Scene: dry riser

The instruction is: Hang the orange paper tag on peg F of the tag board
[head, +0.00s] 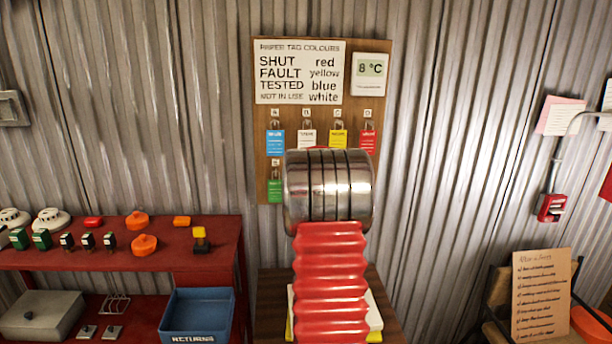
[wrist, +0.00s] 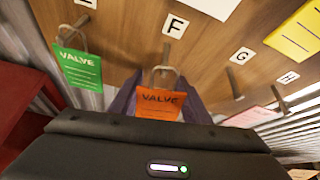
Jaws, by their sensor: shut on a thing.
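The orange paper tag (wrist: 160,104), marked VALVE, is held upright between the purple fingers of my gripper (wrist: 157,92) in the wrist view. Its wire loop (wrist: 164,72) stands up above the fingers. Peg F (wrist: 166,52) juts out under the label F (wrist: 175,27), and its end overlaps the top of the loop in the picture. I cannot tell whether the peg passes through the loop. The tag board (head: 383,95) is on the corrugated wall in the head view. My own arm hides my gripper, the orange tag and peg F there.
A green tag (wrist: 78,68) hangs left of peg F. Peg G (wrist: 234,84) and peg H (wrist: 278,97) are to the right. Blue (head: 275,142), white (head: 307,138), yellow (head: 338,139) and red (head: 368,141) tags hang in the upper row. A red shelf (head: 200,262) stands at left.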

